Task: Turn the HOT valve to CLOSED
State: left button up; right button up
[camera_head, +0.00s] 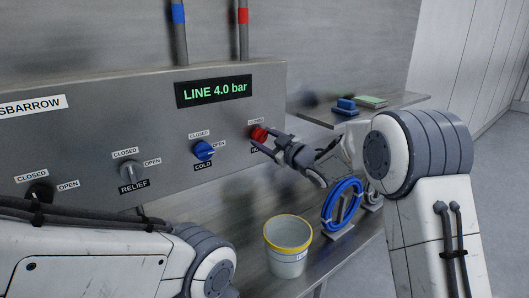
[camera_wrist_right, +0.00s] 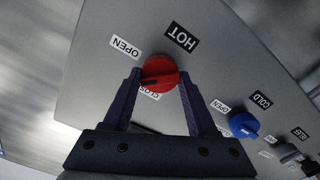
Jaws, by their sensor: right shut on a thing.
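The red HOT valve knob (camera_head: 259,133) is on the front of the grey panel, at the right of the row. In the right wrist view the red knob (camera_wrist_right: 161,74) sits between my fingers, with the HOT label (camera_wrist_right: 181,37), the OPEN label (camera_wrist_right: 125,47) and the partly hidden CLOSED label (camera_wrist_right: 149,94) around it. A dark mark shows on the knob's lower left side there; its exact setting is hard to tell. My right gripper (camera_wrist_right: 159,79) is shut on the knob; it also shows in the head view (camera_head: 266,138). My left gripper is out of view.
The blue COLD knob (camera_head: 203,150) is just left of the red one, with the RELIEF knob (camera_head: 128,168) further left. The display (camera_head: 214,91) reads LINE 4.0 bar. A yellow-rimmed bucket (camera_head: 288,262) and coiled blue hose (camera_head: 342,203) stand below. A shelf (camera_head: 392,105) is at right.

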jog(key=n+b, duration=0.3)
jog(key=b, duration=0.1)
jog(key=n+b, duration=0.2)
jog(key=shift+f+n, duration=0.25)
jog(key=shift+n, duration=0.05)
jog(key=shift+r+n+b, duration=0.15)
jog(key=shift+n+b, duration=1.45)
jog(key=shift+n, duration=0.3)
jog(key=o, duration=1.4)
jog(key=shift+c, duration=0.2)
jog(key=shift+s, duration=0.1)
jog(key=b+v, duration=0.1)
jog(key=v, duration=0.9)
jog(key=shift+s, duration=0.15)
jog(key=shift+d, duration=0.1)
